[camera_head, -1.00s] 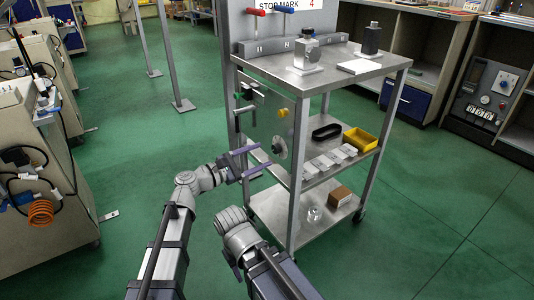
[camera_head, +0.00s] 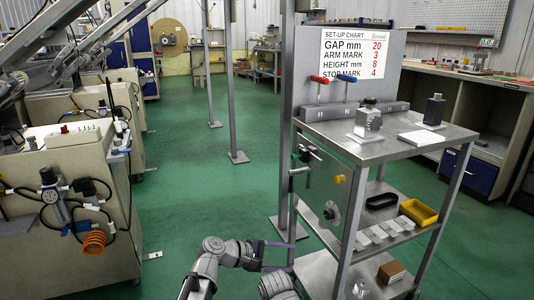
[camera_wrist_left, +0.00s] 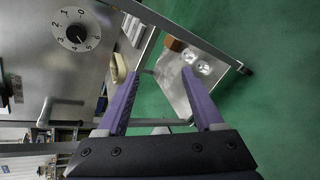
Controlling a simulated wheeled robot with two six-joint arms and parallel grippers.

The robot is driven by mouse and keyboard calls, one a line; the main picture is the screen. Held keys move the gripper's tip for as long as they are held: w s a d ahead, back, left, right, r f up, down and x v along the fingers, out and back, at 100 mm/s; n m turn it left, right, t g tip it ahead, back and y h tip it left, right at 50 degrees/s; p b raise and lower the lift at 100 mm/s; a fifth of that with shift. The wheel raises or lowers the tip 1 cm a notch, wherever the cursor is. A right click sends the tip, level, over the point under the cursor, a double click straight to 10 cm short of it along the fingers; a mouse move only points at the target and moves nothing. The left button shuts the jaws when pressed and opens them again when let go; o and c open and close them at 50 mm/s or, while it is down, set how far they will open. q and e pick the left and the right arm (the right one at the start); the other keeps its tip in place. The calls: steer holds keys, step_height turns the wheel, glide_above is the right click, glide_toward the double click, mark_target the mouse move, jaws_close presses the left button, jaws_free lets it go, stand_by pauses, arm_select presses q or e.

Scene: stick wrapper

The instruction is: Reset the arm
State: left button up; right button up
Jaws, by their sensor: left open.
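My left gripper (camera_head: 293,257) is open and empty, its two purple fingers pointing right beside the lower left side of the metal cart (camera_head: 375,150). In the left wrist view the fingers (camera_wrist_left: 158,76) are spread apart, with nothing between them but the cart's lower shelf and floor beyond. A round numbered dial (camera_wrist_left: 75,37) on the cart's side panel is at upper left there; it also shows in the head view (camera_head: 332,211). Part of my right arm shows at the bottom edge; its gripper is not seen. A set-up chart (camera_head: 355,52) reads arm mark 3.
The cart's top holds a metal block (camera_head: 368,122), a dark block (camera_head: 434,109) and a white pad (camera_head: 423,138). A yellow bin (camera_head: 418,212) and black ring (camera_head: 382,201) sit below. A machine cabinet (camera_head: 70,210) stands left. Green floor (camera_head: 190,200) between is clear.

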arm_select(q)
steer(key=s+a+f+m+g+y, duration=0.1)
steer(key=s+a+f+m+y, duration=0.25)
steer(key=a, duration=0.45)
steer(key=s+a+f+m+g+y, duration=0.1)
steer(key=s+a+f+m+y, duration=0.3)
steer(key=a, duration=0.4)
steer(key=s+a+f+m+g+y, duration=0.1)
steer(key=s+a+f+m+y, duration=0.1)
steer(key=s+a+f+y, duration=0.45)
steer(key=s+d+r+m+g+p, duration=0.1)
steer(key=s+d+r+m+p, duration=0.1)
steer(key=d+r+p, duration=0.35)
steer(key=s+d+r+m+p, duration=0.2)
steer(key=d+r+m+p, duration=0.15)
steer(key=r+p, duration=0.3)
step_height(320, 180, up, 37)
steer(key=n+p, duration=0.1)
steer(key=p, duration=3.5)
steer(key=shift+w, duration=0.3)
steer(key=shift+f, duration=0.15)
